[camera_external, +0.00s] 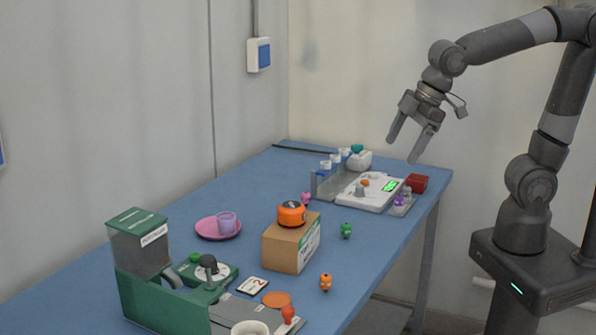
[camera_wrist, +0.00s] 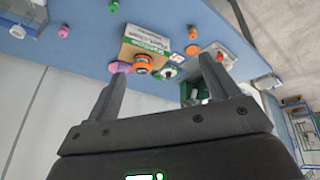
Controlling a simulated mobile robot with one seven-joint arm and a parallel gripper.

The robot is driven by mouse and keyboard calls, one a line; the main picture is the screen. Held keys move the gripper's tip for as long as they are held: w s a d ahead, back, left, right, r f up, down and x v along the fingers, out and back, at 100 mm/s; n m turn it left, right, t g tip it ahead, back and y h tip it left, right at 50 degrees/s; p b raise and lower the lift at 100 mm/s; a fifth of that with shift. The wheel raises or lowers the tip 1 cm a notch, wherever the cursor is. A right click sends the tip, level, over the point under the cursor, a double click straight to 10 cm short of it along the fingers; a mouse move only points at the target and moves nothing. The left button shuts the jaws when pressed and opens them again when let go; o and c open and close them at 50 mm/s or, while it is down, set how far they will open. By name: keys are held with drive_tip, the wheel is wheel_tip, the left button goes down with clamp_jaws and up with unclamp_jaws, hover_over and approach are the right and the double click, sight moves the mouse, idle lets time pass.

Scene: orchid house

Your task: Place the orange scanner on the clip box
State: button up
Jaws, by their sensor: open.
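The orange scanner (camera_external: 291,214), a squat orange dome with a dark top, sits on top of the clip box (camera_external: 288,250), a brown cardboard box with a white and green label on its side. In the wrist view the scanner (camera_wrist: 142,66) also shows against the box (camera_wrist: 128,51), between my fingers in the picture but well beyond them. My gripper (camera_external: 404,151) is open and empty, raised high above the right far part of the table and apart from everything. Its two fingers (camera_wrist: 162,68) also show spread in the wrist view.
A pink saucer (camera_external: 204,228) with a purple cup stands left of the box. A green machine (camera_external: 143,285) stands at the near left. A white scale (camera_external: 352,195) lies at the far end. Small figures, including a green one (camera_external: 346,230) and an orange one (camera_external: 326,282), stand near the box.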

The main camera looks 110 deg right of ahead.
drive_tip(key=s+a+m+t+y, duration=0.1)
drive_tip(key=s+a, duration=0.1)
drive_tip(key=s, duration=1)
drive_tip(key=shift+s+a+f, duration=0.35)
drive_tip(key=shift+s+f, duration=0.05)
drive_tip(key=shift+f, duration=0.05)
idle(0.4)
